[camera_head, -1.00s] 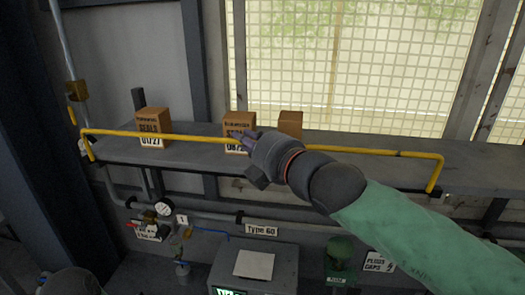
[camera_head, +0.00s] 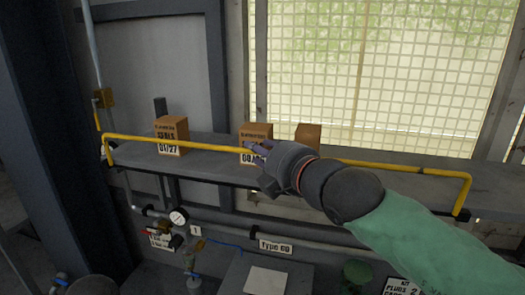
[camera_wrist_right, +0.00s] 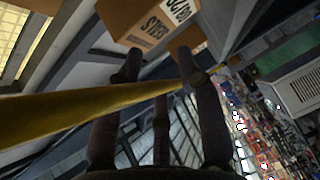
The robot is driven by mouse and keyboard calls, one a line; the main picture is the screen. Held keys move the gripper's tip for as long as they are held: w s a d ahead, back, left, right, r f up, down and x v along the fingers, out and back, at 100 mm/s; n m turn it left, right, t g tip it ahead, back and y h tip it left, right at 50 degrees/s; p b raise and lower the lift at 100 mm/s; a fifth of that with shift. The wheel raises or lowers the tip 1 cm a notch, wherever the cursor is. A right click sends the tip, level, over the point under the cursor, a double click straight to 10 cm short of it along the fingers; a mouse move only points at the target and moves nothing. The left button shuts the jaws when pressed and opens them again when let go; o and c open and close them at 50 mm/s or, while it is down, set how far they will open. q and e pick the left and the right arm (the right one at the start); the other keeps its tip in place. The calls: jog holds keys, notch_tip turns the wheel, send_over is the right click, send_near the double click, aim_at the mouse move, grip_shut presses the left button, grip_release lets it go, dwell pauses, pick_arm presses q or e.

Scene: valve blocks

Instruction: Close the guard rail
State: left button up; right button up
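The guard rail (camera_head: 205,146) is a long yellow bar with bent ends. It runs along the front of a grey shelf, raised above the shelf's edge and in front of the boxes. My right gripper (camera_head: 262,152) is at the middle of the rail, in front of the centre box. In the right wrist view the rail (camera_wrist_right: 70,115) crosses the fingers of my right gripper (camera_wrist_right: 163,78). The fingers are straight and spread apart, not closed around the rail. Whether they touch it I cannot tell. My left gripper is not in view.
Several cardboard boxes, including a left box (camera_head: 171,130), a centre box (camera_head: 256,132) and a right box (camera_head: 308,136), stand on the shelf (camera_head: 215,172). A meshed window (camera_head: 390,80) is behind. Pipes and a gauge (camera_head: 179,217) are below the shelf.

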jog(key=shift+s+d+r, duration=0.15)
jog(key=shift+s, duration=0.2)
jog(key=v, duration=1.1)
jog(key=shift+d, duration=0.1)
